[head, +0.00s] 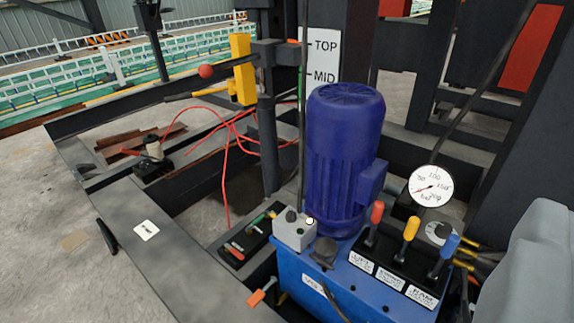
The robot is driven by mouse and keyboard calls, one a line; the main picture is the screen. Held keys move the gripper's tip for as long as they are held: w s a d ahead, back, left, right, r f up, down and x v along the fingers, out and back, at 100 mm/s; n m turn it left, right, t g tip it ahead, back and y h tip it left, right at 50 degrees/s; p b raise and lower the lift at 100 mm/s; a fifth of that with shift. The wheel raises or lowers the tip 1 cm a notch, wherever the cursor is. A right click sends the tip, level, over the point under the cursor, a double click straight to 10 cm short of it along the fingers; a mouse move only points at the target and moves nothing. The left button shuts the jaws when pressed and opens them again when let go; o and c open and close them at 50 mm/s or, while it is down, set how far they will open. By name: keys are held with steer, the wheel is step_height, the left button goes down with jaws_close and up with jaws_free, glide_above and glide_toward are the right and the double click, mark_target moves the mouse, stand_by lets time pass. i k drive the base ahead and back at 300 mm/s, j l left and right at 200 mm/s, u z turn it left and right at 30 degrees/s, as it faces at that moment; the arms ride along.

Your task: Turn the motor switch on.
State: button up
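A small light-grey switch box (294,233) sits on the near left corner of the blue power unit (325,286). It has a dark knob (291,215) on top, a small pale, bright-looking button (309,221) at its right and a green spot on its front. The knob's setting is too small to tell. The large ribbed blue motor (343,158) stands upright just behind and right of the box. My gripper does not show in this view, and nothing is seen touching the box.
Red, yellow and blue levers (410,228) stand right of the motor, with a round gauge (431,186) behind. A black panel (245,238) lies left of the box. An orange-tipped handle (262,292) juts out below. Dark frame beams (165,240) surround the unit.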

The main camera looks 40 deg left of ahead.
mark_target(292, 216)
steer(key=u, duration=1.05)
